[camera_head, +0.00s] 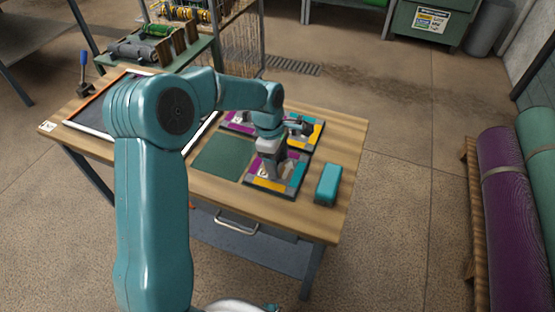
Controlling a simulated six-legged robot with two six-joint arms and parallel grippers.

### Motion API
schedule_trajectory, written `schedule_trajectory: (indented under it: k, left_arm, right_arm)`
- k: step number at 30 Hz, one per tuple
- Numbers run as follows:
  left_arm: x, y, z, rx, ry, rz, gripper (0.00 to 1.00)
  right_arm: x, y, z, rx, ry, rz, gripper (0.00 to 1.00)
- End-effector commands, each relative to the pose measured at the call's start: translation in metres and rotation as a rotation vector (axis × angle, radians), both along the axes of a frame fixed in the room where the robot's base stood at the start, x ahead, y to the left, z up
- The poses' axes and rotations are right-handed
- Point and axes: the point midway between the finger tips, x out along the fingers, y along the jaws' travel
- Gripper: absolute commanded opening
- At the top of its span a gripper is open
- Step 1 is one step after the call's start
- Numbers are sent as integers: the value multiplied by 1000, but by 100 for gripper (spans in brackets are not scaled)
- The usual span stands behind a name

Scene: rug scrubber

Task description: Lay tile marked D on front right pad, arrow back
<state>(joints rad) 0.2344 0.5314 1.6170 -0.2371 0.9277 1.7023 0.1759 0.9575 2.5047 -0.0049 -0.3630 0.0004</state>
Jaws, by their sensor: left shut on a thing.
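A patterned tile (264,187) with purple, teal and yellow edges is at the front right of the tile group. My left gripper (276,174) points down over its middle and is shut on it. The tile lies flat or nearly so; I cannot tell whether it touches the pad, which is hidden under it. Pale marks show around the fingers, but the letter and the arrow's direction are unreadable. A bare green pad (222,157) lies to its left. Two similar tiles lie behind, one at back left (238,124) and one at back right (316,137), partly covered by my arm. My right gripper is out of view.
A teal block (328,185) stands on the wooden table (345,135) right of the held tile. A dark framed panel (90,118) lies at the table's left, partly behind my arm.

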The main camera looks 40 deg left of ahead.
Motion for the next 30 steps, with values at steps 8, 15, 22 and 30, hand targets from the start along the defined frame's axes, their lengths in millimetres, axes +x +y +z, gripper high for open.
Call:
schedule_trajectory:
  k: [8,15,22,30]
  left_arm:
    - [0,0,-3,0,0,0,91]
    - [0,0,-3,0,0,0,91]
    - [0,3,21,1,-5,1,91]
    - [-2,12,84,1,-6,1,91]
  right_arm:
    - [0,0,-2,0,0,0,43]
    - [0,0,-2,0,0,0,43]
    - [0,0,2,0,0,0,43]
    - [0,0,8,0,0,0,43]
